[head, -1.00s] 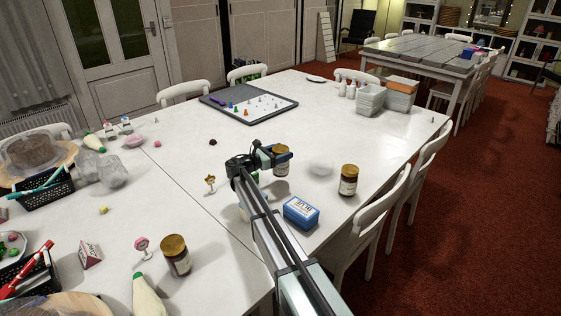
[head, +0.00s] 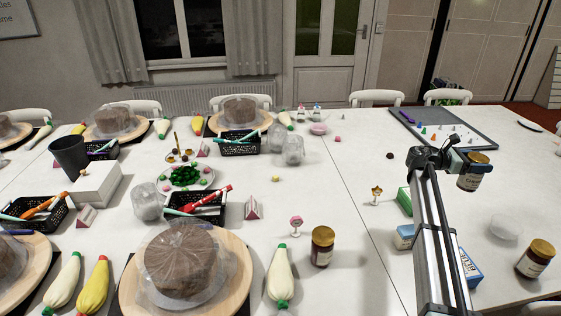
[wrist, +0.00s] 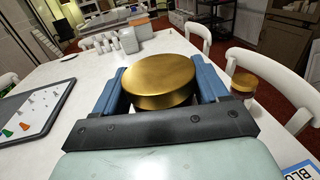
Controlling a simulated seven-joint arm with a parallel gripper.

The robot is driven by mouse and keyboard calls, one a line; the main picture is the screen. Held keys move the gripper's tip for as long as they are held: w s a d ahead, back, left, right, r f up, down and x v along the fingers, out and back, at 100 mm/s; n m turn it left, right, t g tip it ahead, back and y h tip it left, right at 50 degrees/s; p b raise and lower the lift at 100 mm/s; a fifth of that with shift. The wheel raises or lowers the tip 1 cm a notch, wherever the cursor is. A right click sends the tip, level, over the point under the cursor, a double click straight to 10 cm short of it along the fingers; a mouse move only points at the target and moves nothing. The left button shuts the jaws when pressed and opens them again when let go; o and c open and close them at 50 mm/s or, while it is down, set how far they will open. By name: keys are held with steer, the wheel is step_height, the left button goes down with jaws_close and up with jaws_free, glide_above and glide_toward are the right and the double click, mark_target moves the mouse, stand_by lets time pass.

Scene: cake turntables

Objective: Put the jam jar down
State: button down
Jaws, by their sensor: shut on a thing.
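My gripper (head: 472,160) is on the right side of the head view, out over the white table. It is shut on a jam jar (head: 474,180), a dark jar with a gold lid and a pale label. In the wrist view the jar's gold lid (wrist: 161,78) sits between the two blue fingers. The lower part of this jar is hidden there, and I cannot tell how far its base is from the table. A second similar jar (head: 535,260) stands at the right, and also shows in the wrist view (wrist: 243,86). A third jar (head: 322,247) stands left of my arm.
A blue box (head: 470,268) and a green box (head: 405,201) lie near my arm. A clear lump (head: 505,227) lies between the held jar and the right jar. A grey board (head: 468,145) with small pieces lies behind. Wrapped cakes (head: 180,262) crowd the left.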

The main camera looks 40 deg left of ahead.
steer(key=w+a+f+n+t+y, duration=0.2)
steer(key=w+a+n+t+y, duration=0.1)
steer(key=a+n+t+y, duration=0.75)
steer(key=s+a+f+n+g+y, duration=0.1)
steer(key=s+a+n+g+y, duration=0.15)
steer(key=a+y, duration=0.5)
steer(key=s+a+f+n+g+y, duration=0.1)
steer(key=s+a+f+n+y, duration=0.2)
steer(key=a, duration=0.7)
steer(key=s+a+f+n+g+y, duration=0.1)
steer(key=s+a+n+g+y, duration=0.4)
steer(key=s, duration=0.4)
steer(key=s+a+n+g+y, duration=0.35)
steer(key=s+a+g, duration=0.2)
steer(key=s, duration=0.25)
steer(key=s+a+f+n+g+y, duration=0.1)
steer(key=s+a+n+g+y, duration=0.35)
steer(key=s+g, duration=0.35)
step_height(320, 180, down, 10)
steer(key=t+h, duration=0.1)
steer(key=shift+s+d+r, duration=0.2)
steer(key=shift+s+d, duration=0.1)
steer(key=shift+s, duration=0.1)
steer(key=shift+f+t, duration=0.1)
steer(key=shift+t, duration=0.15)
jaws_free()
